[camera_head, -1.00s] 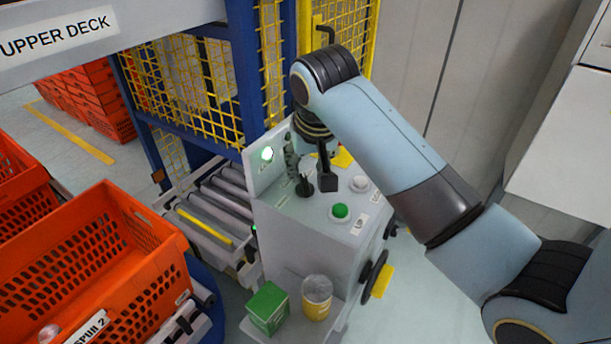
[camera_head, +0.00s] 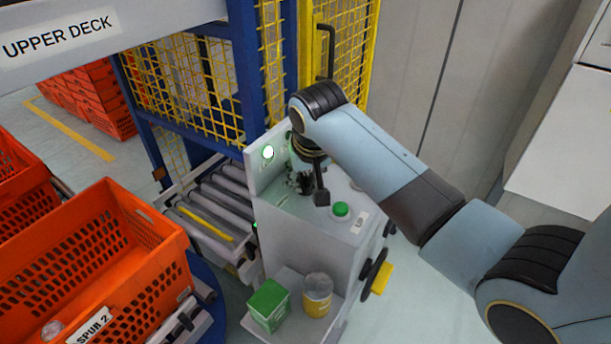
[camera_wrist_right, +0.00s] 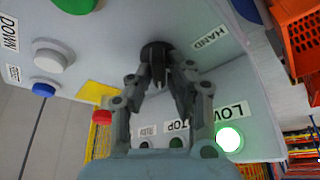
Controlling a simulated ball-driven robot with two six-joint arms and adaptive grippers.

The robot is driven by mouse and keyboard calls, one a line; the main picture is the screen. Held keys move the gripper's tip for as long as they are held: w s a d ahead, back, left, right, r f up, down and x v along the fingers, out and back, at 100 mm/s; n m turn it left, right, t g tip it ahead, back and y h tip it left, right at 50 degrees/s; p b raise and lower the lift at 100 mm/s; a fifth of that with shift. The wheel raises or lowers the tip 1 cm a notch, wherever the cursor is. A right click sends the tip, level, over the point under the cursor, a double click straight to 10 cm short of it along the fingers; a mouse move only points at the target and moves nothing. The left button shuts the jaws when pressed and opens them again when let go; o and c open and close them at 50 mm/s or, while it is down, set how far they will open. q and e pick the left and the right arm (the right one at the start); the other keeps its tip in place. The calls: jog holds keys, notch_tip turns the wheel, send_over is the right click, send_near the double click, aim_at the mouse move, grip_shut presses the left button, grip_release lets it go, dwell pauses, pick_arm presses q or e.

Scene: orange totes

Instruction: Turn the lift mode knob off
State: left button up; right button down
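A black knob (camera_wrist_right: 157,52) sits on the grey control box (camera_head: 300,225), near a HAND label (camera_wrist_right: 211,40) in the right wrist view. My right gripper (camera_wrist_right: 160,75) points at this knob, with one finger on each side of its handle. I cannot tell whether the fingers press on it or stand slightly apart. In the head view my right gripper (camera_head: 304,184) is low over the box top and hides the knob. The knob's setting is not readable. My left gripper is not in view.
A green button (camera_head: 341,209) is close beside my right gripper. White (camera_wrist_right: 53,55), blue (camera_wrist_right: 43,89) and red (camera_wrist_right: 102,117) buttons and a lit green lamp (camera_head: 267,152) are also near. Yellow mesh fencing (camera_head: 345,40) stands behind; an orange tote (camera_head: 100,260) is at left.

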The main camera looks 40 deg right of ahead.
jog(key=shift+s+d+n, duration=0.1)
jog(key=shift+n, duration=0.2)
jog(key=n+y, duration=0.1)
jog(key=n, duration=0.2)
jog(key=shift+f+n+y, duration=0.1)
jog(key=shift+n+y, duration=0.2)
jog(key=shift+y, duration=0.1)
jog(key=shift+d+n+y, duration=0.1)
jog(key=shift+n+y, duration=0.7)
jog(key=shift+n, duration=1.4)
jog(key=c, duration=1.3)
grip_release()
jog(key=shift+d+r, duration=0.1)
jog(key=shift+r, duration=0.3)
jog(key=v, duration=1.1)
jog(key=shift+s, duration=0.1)
